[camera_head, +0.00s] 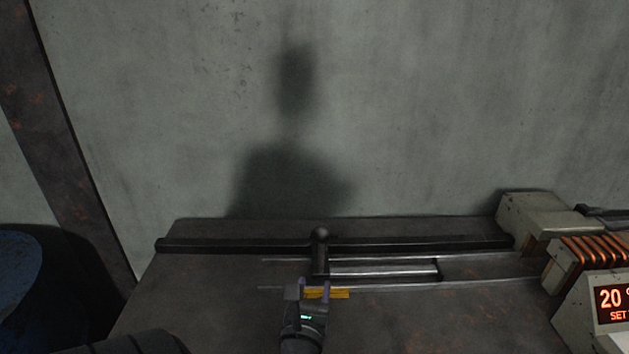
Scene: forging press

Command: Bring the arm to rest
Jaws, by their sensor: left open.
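My left gripper (309,290) shows at the bottom centre, over the front part of the dark bench (210,300). Its fingers point away from me, toward the wall, and stand apart. A small yellow bar (340,293) lies at its fingertips and sticks out to the right. I cannot tell whether the fingers touch it. Just beyond stands a dark lever with a round knob (320,236), beside a pale metal rod (385,269) between thin rails. My right gripper is not in view.
A heater unit with copper coils (590,252) and a display (612,303) reading 20 stands at the right. A grey box (540,217) is behind it. A blue drum (20,285) stands at the far left. The bench's left part is clear. A dark rail (230,245) runs along the back.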

